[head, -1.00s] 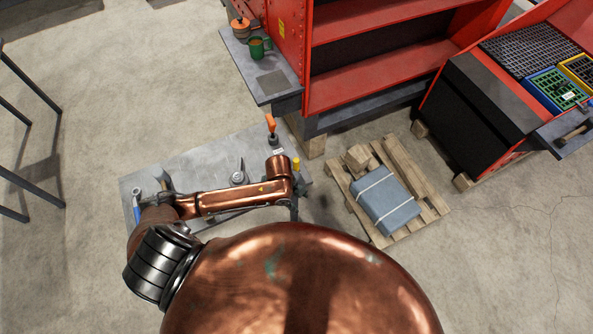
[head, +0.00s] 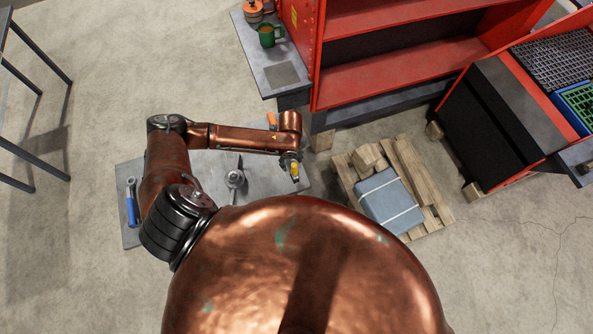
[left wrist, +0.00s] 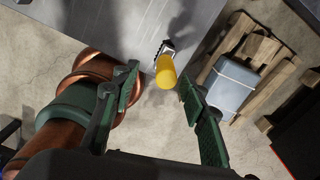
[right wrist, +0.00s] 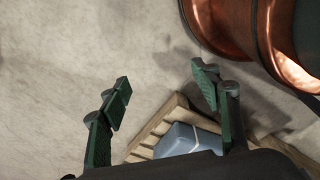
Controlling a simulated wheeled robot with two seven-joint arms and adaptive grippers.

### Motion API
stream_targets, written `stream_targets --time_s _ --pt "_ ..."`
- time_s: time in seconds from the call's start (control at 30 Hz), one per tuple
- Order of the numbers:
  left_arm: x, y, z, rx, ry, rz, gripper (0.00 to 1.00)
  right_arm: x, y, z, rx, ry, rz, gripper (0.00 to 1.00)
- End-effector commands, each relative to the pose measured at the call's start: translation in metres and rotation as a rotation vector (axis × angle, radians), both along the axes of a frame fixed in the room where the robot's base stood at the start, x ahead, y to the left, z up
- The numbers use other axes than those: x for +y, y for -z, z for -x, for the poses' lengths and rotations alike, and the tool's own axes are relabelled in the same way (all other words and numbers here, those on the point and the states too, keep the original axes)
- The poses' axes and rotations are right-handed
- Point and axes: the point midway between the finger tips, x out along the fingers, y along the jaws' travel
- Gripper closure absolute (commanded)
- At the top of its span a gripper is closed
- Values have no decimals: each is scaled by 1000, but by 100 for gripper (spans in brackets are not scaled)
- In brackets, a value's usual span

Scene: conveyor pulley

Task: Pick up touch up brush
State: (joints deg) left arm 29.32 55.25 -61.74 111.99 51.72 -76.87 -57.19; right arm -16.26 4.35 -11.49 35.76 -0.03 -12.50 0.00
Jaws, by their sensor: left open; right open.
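A yellow-ended tool (left wrist: 166,74), which looks like the touch up brush, shows at the edge of the grey table in the left wrist view. Its far end is dark and pale. In the head view the yellow end (head: 295,170) shows beside my left gripper (head: 290,160), near the table's right edge. In the left wrist view my left gripper (left wrist: 157,84) is open, with the yellow end between and just beyond its fingertips; I see no contact. My right gripper (right wrist: 163,80) is open and empty above the floor and pallet.
The grey table (head: 207,170) also holds a blue-handled tool (head: 132,202), a metal part (head: 234,180) and an orange-handled item (head: 272,120). A pallet (head: 420,175) with a strapped grey box (head: 389,201) lies to the right. A red shelf (head: 400,65) stands behind.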

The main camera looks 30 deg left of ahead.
Motion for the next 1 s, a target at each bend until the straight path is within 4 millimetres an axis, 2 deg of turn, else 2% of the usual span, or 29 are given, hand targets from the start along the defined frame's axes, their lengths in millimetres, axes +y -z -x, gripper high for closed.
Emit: stream_targets --time_s 0.1,0.23,0.33,0.5,0.6,0.77,1.0 --pt "-2 12 -2 2 1 0 60 -1 -1 30 36 9 1 43" --pt "-5 27 -5 4 -1 0 60 -2 -7 50 61 13 3 43" --pt "-8 42 -7 3 0 1 60 -3 -12 46 56 12 4 43" --pt "-7 60 -8 0 -1 0 60 -4 -16 11 12 3 4 43" --pt "-7 63 -8 0 1 -1 60 -4 -17 0 -4 0 4 43" --pt "-7 63 -8 0 1 -1 60 -5 -16 4 3 1 4 43" --pt "-7 63 -8 0 1 0 76 -5 -15 23 26 6 6 43"
